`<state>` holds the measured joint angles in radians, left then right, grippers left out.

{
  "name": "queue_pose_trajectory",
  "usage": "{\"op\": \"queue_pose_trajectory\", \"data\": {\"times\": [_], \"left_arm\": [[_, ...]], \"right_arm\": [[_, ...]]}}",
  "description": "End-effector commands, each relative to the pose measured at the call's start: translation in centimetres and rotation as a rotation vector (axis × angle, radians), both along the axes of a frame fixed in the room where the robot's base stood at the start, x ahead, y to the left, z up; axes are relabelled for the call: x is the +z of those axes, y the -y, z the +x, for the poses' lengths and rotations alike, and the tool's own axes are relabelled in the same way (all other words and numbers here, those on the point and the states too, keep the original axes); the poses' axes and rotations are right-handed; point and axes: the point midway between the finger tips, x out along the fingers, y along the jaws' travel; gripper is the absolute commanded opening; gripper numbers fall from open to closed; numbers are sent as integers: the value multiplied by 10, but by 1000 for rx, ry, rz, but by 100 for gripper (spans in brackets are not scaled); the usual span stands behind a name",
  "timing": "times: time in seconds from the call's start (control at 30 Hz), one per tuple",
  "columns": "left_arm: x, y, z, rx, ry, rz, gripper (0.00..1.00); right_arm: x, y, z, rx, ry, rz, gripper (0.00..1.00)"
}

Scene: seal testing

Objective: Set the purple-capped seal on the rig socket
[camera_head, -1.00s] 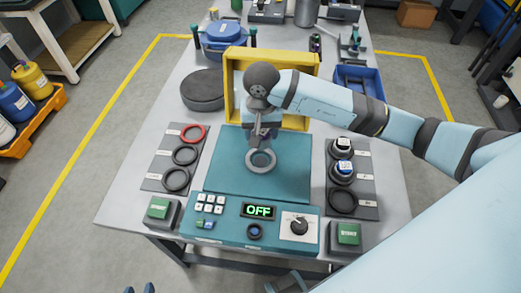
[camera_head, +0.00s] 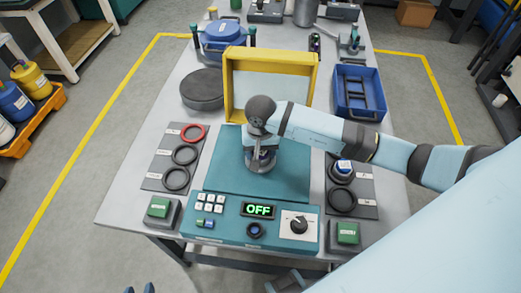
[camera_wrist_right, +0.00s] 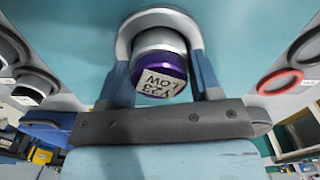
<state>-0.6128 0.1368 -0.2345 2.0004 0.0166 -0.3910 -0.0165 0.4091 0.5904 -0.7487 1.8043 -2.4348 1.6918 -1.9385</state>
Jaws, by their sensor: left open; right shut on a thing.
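My right gripper (camera_head: 262,164) is shut on the purple-capped seal (camera_wrist_right: 162,72), whose cap label reads "Y23 LOW". In the right wrist view, one finger stands on each side of the cap. The grey ring-shaped rig socket (camera_wrist_right: 124,42) shows around the seal's far end, so the seal is at or just over the socket on the teal rig plate (camera_head: 226,178). I cannot tell whether it is fully seated. In the head view the gripper mostly hides the seal and socket. My left gripper (camera_head: 140,289) is open and empty at the bottom edge, with only its fingertips showing.
A left mat holds a red ring (camera_head: 193,133) and two dark rings. A right mat holds a blue-capped seal (camera_head: 342,171) and a dark ring (camera_head: 343,201). The panel display (camera_head: 258,210) reads OFF. A yellow frame (camera_head: 233,104) stands behind the plate.

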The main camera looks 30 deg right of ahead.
Motion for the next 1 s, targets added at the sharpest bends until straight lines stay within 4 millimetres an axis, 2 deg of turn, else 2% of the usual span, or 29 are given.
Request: {"op": "queue_pose_trajectory", "data": {"times": [0.07, 0.1, 0.17, 0.2, 0.57, 0.67, 1.0], "left_arm": [[-5, 0, 0, 1, -3, -1, 43], [-3, 0, 0, 2, -6, -1, 43], [-3, 0, 0, 2, -6, -1, 43], [-2, 0, 0, 2, -5, -1, 43], [4, 0, 0, 0, 1, 0, 43], [1, 0, 1, 0, 3, -1, 43], [-7, 0, 0, 3, -10, -4, 43]], "right_arm": [[-4, 0, 1, 0, 2, -1, 23], [-2, 0, 0, 0, 1, 0, 67], [-2, 0, 0, 0, 1, 0, 81], [-2, 0, 0, 0, 0, 0, 84], [5, 0, 0, 0, 0, 0, 84], [19, 1, 1, 1, 4, -2, 84], [91, 0, 1, 2, 4, -1, 84]]}}
